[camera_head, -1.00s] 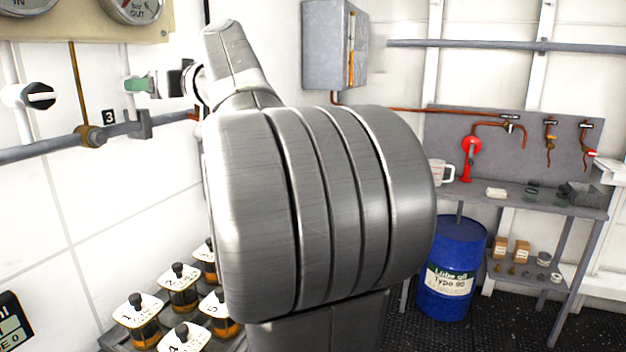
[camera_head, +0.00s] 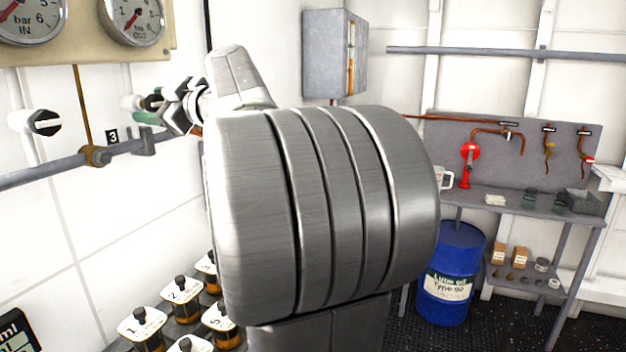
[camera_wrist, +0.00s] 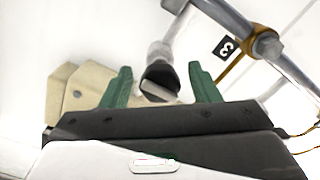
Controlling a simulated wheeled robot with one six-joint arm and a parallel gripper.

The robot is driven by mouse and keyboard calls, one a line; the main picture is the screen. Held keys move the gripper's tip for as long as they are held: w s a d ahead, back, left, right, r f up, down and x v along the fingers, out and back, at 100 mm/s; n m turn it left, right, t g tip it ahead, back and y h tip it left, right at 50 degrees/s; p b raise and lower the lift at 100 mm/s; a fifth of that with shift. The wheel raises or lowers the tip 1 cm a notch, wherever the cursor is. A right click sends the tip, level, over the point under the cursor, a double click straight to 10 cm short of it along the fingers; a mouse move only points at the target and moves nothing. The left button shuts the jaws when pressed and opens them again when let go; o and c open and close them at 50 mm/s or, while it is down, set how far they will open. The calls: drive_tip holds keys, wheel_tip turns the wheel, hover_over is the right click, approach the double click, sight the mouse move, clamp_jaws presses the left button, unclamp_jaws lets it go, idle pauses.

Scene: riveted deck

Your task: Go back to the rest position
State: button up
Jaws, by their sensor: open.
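My gripper (camera_wrist: 162,84) is open. Its two green fingers stand apart in the wrist view, with nothing held between them. A valve knob (camera_wrist: 160,79) with a black face and white stem shows in the gap between the fingers; I cannot tell how far beyond them it is. In the head view my gripper (camera_head: 148,112) is small at the left, close to the wall fittings and partly hidden. My large grey arm links fill the middle of that view.
A wall pipe (camera_head: 60,165) runs below another black-and-white knob (camera_head: 40,122) and a number 3 label (camera_head: 112,136). Gauges (camera_head: 135,20) hang above. Numbered sample jars (camera_head: 145,328) stand below. A blue drum (camera_head: 452,265) and workbench (camera_head: 530,208) are at the right.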

drive_tip(key=shift+r+n+p, duration=0.1)
drive_tip(key=shift+n+p, duration=1.3)
drive_tip(key=shift+p, duration=0.05)
drive_tip(key=shift+f, duration=0.2)
